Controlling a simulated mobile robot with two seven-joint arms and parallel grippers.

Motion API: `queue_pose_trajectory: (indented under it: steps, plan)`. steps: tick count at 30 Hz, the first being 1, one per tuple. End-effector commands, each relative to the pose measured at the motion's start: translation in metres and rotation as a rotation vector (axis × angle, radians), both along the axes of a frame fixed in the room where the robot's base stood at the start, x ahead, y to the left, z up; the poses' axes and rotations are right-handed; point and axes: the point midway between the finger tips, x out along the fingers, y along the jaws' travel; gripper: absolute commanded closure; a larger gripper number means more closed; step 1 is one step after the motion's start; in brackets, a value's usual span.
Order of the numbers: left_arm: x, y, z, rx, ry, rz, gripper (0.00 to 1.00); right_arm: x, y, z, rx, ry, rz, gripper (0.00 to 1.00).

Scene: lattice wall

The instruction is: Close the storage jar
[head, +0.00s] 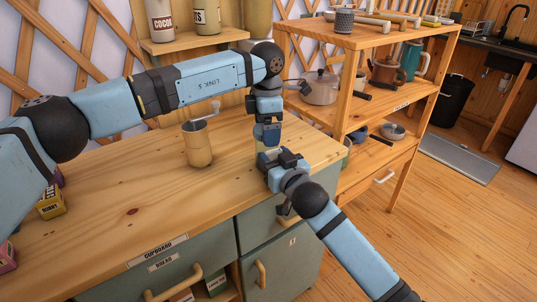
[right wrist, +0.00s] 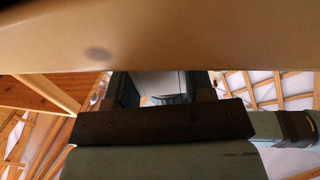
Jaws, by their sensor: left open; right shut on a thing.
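My right gripper (head: 275,160) reaches in from the lower right and is shut on the jar's side. In the right wrist view a pale rounded piece (right wrist: 165,98) shows between its fingers. My left gripper (head: 267,140) points down directly above the jar and is open. The jar's top and its lid are hidden, so I cannot tell how the lid sits.
A tan canister with a crank (head: 199,145) stands left of the jar on the counter (head: 130,212). Small boxes (head: 51,203) lie at the left. A shelf unit (head: 375,100) with a pot (head: 320,88) stands close behind on the right. The counter's front middle is clear.

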Motion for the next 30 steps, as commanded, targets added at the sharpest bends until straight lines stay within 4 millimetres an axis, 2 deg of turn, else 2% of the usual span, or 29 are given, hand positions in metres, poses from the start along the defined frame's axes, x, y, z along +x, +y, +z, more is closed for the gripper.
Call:
queue_pose_trajectory:
  steps: [10,17,18,21,25,30]
  plan:
    - [0.000,0.000,0.041,0.000,-0.002,0.001,0.05,0.000,-0.001,-0.001,0.000,0.001,-0.001,1.00]
    - [0.000,0.000,0.043,0.000,0.000,0.001,0.05,0.000,-0.001,0.000,0.000,0.001,-0.001,1.00]
    - [0.000,0.000,0.043,0.000,0.000,0.001,0.10,0.000,-0.001,0.000,0.000,0.001,-0.001,1.00]
    - [0.000,0.000,0.044,0.000,-0.001,0.021,0.10,0.000,-0.001,0.000,0.000,0.001,-0.001,1.00]
    - [0.000,0.000,0.050,0.001,-0.003,0.144,0.10,0.000,-0.001,0.000,0.000,0.001,-0.001,1.00]
    - [0.000,0.000,0.063,0.001,-0.003,0.425,0.10,0.000,-0.001,0.000,0.000,0.001,-0.001,1.00]
